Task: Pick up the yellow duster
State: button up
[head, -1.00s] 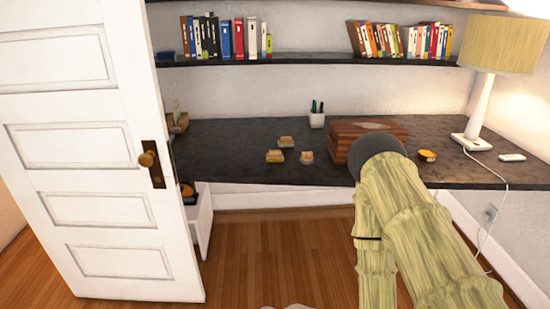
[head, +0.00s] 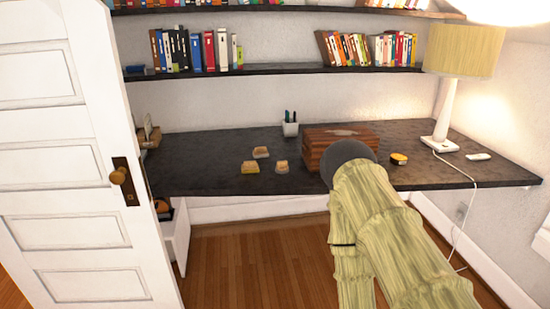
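No thing in view is clearly a yellow duster. Three small yellowish-tan blocks lie on the dark desk (head: 210,150): a back one (head: 261,152), a left one (head: 250,167) and a right one (head: 282,167). A small round yellow-orange thing (head: 398,158) lies right of the wooden box. They are too small to tell which, if any, is the duster. My arm, with a greenish-yellow cover and a dark grey rounded end, reaches up from the lower right and hides part of the box. My gripper's fingers do not show.
A wooden box (head: 322,137) and a white pen cup (head: 290,125) stand on the desk. A lamp (head: 462,52) with a cord stands right. Shelves with books hang above. A white door (head: 60,190) and an open drawer (head: 177,238) are at left. Wooden floor is clear in front.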

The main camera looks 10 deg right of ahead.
aim_at(249, 167)
jog(key=u, duration=0.55)
jog(key=i, duration=1.6)
jog(key=z, duration=0.6)
